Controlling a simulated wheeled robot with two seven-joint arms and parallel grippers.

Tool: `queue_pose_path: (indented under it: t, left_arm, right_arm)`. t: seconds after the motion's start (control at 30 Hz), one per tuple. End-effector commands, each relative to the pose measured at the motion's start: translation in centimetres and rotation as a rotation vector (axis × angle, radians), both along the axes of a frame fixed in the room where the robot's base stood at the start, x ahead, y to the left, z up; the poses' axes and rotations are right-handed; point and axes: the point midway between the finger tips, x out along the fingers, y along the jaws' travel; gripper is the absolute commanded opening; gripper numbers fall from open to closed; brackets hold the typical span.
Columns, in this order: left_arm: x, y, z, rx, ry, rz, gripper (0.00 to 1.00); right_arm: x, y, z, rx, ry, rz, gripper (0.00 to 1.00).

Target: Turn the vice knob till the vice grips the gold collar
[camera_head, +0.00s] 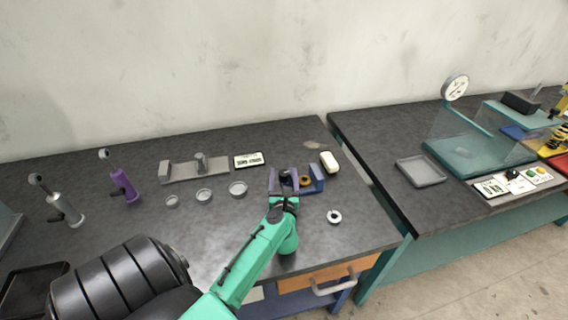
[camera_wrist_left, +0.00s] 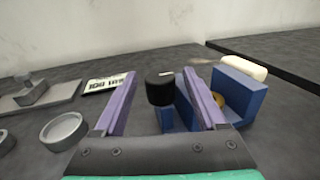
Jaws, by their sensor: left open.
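The blue vice (camera_head: 319,186) stands near the table's front right part; it also shows in the left wrist view (camera_wrist_left: 238,88). The gold collar (camera_head: 306,181) sits low between its jaws, and its edge shows in the left wrist view (camera_wrist_left: 218,99). The black vice knob (camera_wrist_left: 159,88) is on the vice's left side. My left gripper (camera_head: 284,188) is open; its purple fingers (camera_wrist_left: 161,74) stand on either side of the knob in the wrist view, with gaps visible. Whether they reach the knob in depth I cannot tell. My right gripper is out of view.
A white rounded block (camera_head: 329,161) lies behind the vice and a pale ring (camera_head: 334,216) in front. Several grey round dishes (camera_head: 238,188), a label card (camera_head: 249,160) and a grey fixture (camera_head: 182,174) stand left. A purple shock absorber (camera_head: 124,186) is farther left.

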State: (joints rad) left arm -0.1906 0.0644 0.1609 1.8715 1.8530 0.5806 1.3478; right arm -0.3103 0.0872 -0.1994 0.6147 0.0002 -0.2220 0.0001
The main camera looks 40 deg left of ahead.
Motion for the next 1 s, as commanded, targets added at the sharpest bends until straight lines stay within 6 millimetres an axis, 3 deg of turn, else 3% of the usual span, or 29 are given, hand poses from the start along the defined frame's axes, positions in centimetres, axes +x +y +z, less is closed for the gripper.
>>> queue_pose_path:
  t: [0.2, 0.47, 0.57, 0.67, 0.7, 1.0]
  left_arm:
    - [2.7, 2.2, 0.0, 0.001, 0.000, -0.002, 0.73]
    - [2.9, 2.5, 0.0, 0.001, 0.001, -0.001, 0.73]
    - [2.9, 2.4, 0.0, 0.001, 0.001, -0.001, 0.43]
    - [2.9, 2.4, 0.0, 0.001, 0.001, -0.001, 0.05]
    - [2.9, 2.4, 0.0, 0.001, 0.001, -0.001, 0.00]
    - [2.9, 2.4, 0.0, 0.002, 0.001, -0.028, 0.00]
  right_arm:
    - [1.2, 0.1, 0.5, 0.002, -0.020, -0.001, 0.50]
    - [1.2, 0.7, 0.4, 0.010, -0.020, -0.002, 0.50]
    - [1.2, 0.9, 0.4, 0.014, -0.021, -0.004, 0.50]
    - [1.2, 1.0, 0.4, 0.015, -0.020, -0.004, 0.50]
    - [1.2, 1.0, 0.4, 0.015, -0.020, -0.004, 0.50]
    - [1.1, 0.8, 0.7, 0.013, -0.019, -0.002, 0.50]
